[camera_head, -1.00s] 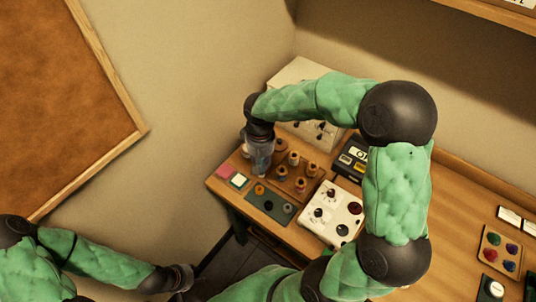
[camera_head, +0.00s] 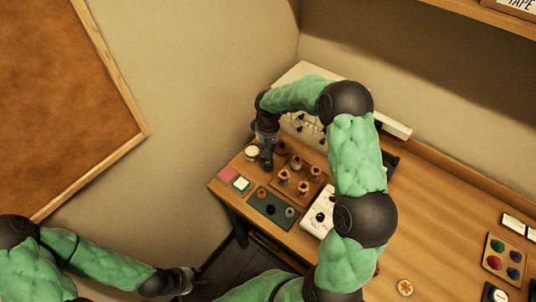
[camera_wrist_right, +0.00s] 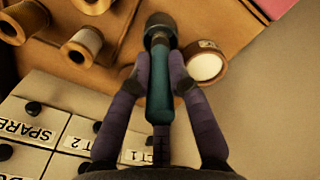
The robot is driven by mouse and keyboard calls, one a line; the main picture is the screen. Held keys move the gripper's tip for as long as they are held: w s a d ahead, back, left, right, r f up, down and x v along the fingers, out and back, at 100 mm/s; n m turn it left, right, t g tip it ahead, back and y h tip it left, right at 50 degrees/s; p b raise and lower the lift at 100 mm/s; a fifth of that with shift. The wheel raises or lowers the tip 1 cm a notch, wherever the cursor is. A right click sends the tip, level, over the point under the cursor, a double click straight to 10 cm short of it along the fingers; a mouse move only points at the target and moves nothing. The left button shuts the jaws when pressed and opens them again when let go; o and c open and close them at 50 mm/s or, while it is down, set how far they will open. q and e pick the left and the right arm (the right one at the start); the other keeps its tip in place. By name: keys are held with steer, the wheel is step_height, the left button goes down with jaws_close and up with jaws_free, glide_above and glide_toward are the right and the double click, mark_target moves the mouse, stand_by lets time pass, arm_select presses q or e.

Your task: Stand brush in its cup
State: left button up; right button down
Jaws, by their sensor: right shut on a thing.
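My right gripper (camera_wrist_right: 158,82) is shut on a teal-handled brush (camera_wrist_right: 159,88), one finger on each side. Its dark, wide end (camera_wrist_right: 160,28) points away from the wrist. In the head view the right gripper (camera_head: 267,142) is over the table's far left part, with the dark end of the brush (camera_head: 266,163) showing below it. A dark brown round thing (camera_head: 282,147) stands just right of it; I cannot tell whether it is the cup. My left gripper (camera_head: 184,279) hangs low, away from the table; its fingers are too unclear to judge.
A white-topped round container (camera_wrist_right: 206,66) stands close beside the brush; it also shows in the head view (camera_head: 251,153). Spools (camera_head: 303,187) stand on a wooden tray. Labelled drawers (camera_wrist_right: 60,140) are close behind. A dark green tray (camera_head: 270,208) lies in front.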

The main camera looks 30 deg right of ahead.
steer(key=shift+w+d+f, duration=0.1)
steer(key=shift+w+f, duration=0.05)
steer(key=shift+f, duration=1.65)
steer(key=shift+f, duration=0.1)
steer(key=c, duration=1.2)
jaws_free()
steer(key=shift+o, duration=0.2)
step_height(320, 180, up, 12)
steer(key=shift+w+r, duration=0.1)
steer(key=shift+r, duration=0.05)
